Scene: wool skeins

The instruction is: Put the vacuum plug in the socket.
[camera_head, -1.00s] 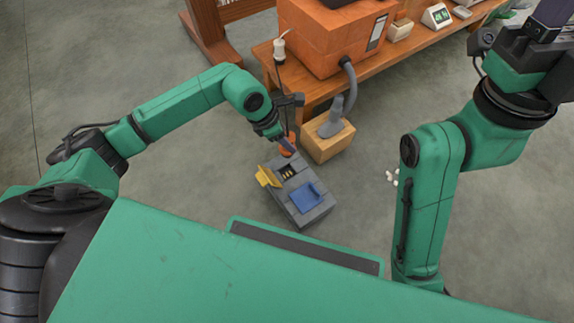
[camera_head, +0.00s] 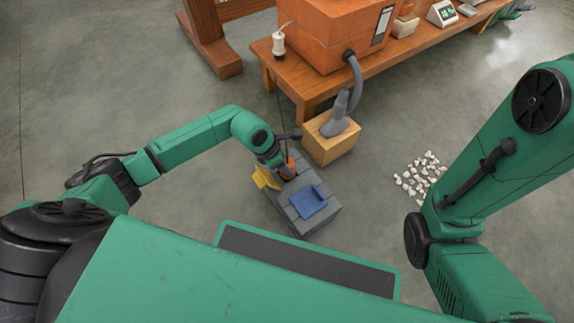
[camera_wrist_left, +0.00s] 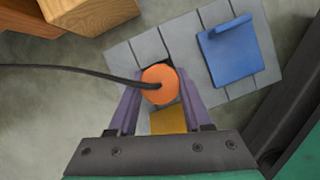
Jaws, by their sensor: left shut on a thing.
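The orange vacuum plug (camera_wrist_left: 160,84), with a dark cord, sits between the fingers of my left gripper (camera_wrist_left: 158,95) in the left wrist view. My left gripper (camera_head: 284,170) is shut on the plug, which also shows in the head view (camera_head: 289,164). The plug is over the grey socket block (camera_head: 322,223), at the end by the raised yellow cover (camera_head: 264,178). A blue cover (camera_head: 308,203) lies on the block's other part. The socket opening is hidden by plug and gripper, so I cannot tell whether the plug is inside. My right gripper is out of view.
A wooden box (camera_head: 330,148) with a grey vacuum nozzle (camera_head: 340,122) stands behind the block. Beyond it is a wooden bench (camera_head: 395,55) with an orange vacuum case (camera_head: 325,35). White bits (camera_head: 420,177) lie on the floor at right. Floor left of the block is clear.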

